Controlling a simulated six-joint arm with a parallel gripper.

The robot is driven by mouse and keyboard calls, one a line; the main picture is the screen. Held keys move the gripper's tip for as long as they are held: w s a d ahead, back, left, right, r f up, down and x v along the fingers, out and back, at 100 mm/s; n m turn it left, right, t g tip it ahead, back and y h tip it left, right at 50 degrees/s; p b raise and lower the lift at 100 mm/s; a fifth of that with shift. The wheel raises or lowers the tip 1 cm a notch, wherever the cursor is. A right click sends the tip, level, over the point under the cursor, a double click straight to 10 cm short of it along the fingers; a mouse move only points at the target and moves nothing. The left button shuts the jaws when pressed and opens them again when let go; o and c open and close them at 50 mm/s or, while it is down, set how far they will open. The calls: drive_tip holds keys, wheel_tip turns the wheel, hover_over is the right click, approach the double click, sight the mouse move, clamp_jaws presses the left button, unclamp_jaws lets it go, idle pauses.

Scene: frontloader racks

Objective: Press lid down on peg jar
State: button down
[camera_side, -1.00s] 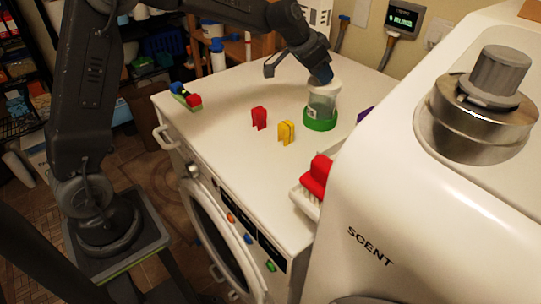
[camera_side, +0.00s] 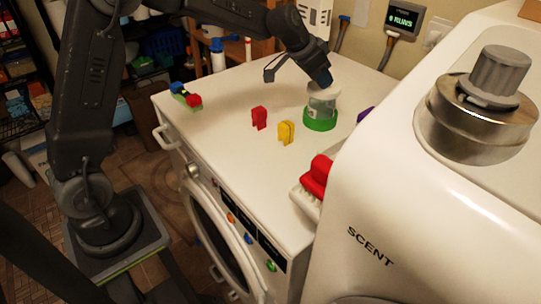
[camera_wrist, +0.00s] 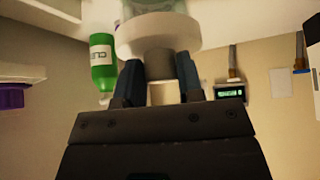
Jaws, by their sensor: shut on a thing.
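The peg jar (camera_side: 321,103) is clear with a green base (camera_side: 320,124) and stands upright toward the back of the white machine top. In the wrist view, part of the clear jar (camera_wrist: 150,8) shows at the top edge. The white round lid (camera_wrist: 158,36) has a grey knob and lies against the jar's mouth. My gripper (camera_wrist: 160,70) is shut on the lid's knob, with a blue finger on each side. In the side view my gripper (camera_side: 324,79) is over the jar's top. The exact seating of the lid cannot be told.
Red (camera_side: 259,117) and yellow (camera_side: 285,132) pegs stand left of the jar. More coloured pegs (camera_side: 186,96) lie at the far left edge. A red-handled brush (camera_side: 316,178) is at the front right, beside a large white machine (camera_side: 400,190). The wrist view shows a green bottle (camera_wrist: 103,62).

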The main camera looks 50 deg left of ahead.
drive_tip(key=shift+f, duration=0.35)
idle(0.3)
drive_tip(key=c, duration=0.7)
unclamp_jaws()
drive_tip(key=shift+c, duration=0.4)
drive_tip(key=shift+c, duration=0.9)
drive_tip(key=shift+r, duration=1)
